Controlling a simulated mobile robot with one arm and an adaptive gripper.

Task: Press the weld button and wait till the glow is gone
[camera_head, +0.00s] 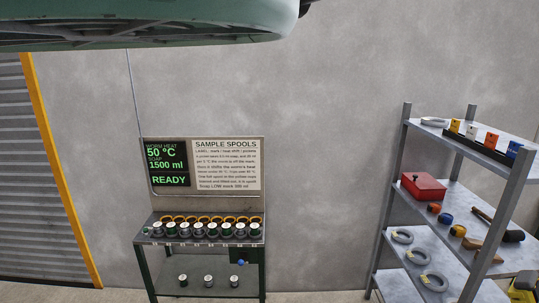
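I cannot make out a weld button for certain. A dark display panel (168,163) on the back board reads about 50 °C, 1500 ml and READY in green. A small blue knob (240,262) shows by a dark green box at the right of the spool stand. A red box (423,187) with a small dark knob on top sits on the grey shelf rack at the right. No weld glow shows in this view. My gripper is not in view.
The spool stand (152,243) holds several spools, with several more on its lower shelf. A text sign (227,165) is above. The shelf rack (405,140) carries rings, tools and coloured blocks. A pale green shape (200,27) covers the top left. A shutter (35,190) is at left.

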